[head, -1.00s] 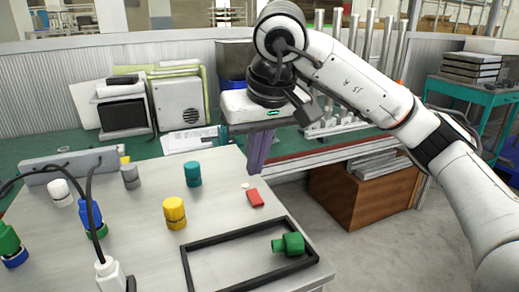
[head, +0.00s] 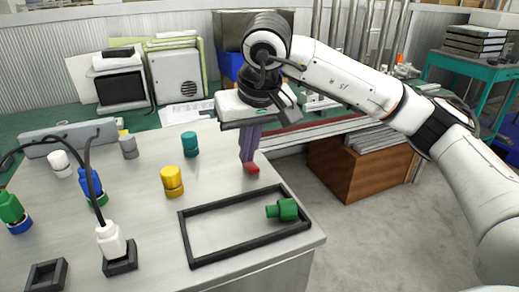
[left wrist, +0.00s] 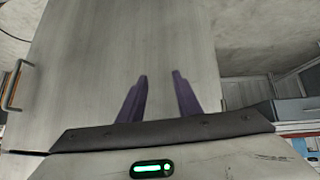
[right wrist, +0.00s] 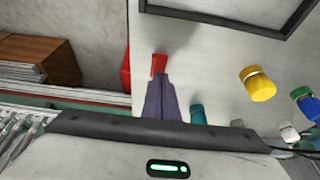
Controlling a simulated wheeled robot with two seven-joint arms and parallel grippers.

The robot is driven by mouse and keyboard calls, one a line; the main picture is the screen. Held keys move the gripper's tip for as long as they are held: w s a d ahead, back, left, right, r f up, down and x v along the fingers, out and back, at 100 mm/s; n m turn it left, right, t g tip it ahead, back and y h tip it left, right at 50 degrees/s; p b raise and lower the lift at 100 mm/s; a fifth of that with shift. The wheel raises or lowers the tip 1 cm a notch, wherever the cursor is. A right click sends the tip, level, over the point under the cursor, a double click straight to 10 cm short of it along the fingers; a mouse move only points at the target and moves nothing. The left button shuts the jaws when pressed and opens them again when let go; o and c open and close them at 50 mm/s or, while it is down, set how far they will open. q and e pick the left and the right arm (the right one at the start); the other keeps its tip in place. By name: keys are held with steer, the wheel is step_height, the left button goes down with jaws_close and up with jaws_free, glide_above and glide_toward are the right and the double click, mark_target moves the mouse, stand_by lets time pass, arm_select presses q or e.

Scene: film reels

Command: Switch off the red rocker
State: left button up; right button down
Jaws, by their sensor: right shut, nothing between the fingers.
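The red rocker (head: 252,169) is a small red block on the grey table top (head: 215,250), near its far right edge. My right gripper (head: 248,160) is shut and empty, pointing down with its purple fingertips at the rocker. In the right wrist view the rocker (right wrist: 159,62) shows just beyond the fingertips (right wrist: 160,76). I cannot tell whether they touch it; its tilt is partly hidden. My left gripper (left wrist: 160,78) shows only in the left wrist view, open and empty before a plain grey surface.
A black rectangular frame (head: 187,236) holds a green bottle-like piece (head: 283,209). A yellow cylinder (head: 172,181) and a teal one (head: 190,145) stand left of the rocker. A white plug (head: 111,242) with a black cable and a grey bar (head: 70,143) are further left.

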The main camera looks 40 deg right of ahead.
steer(key=shift+s+r, duration=0.15)
steer(key=shift+s, duration=0.25)
steer(key=shift+w+f, duration=0.2)
steer(key=shift+w, duration=0.1)
steer(key=shift+s+a+b, duration=0.2)
steer(key=shift+s+b, duration=0.25)
steer(key=shift+s, duration=0.4)
arm_select(q)
steer(key=shift+f, duration=0.1)
steer(key=shift+d, duration=0.1)
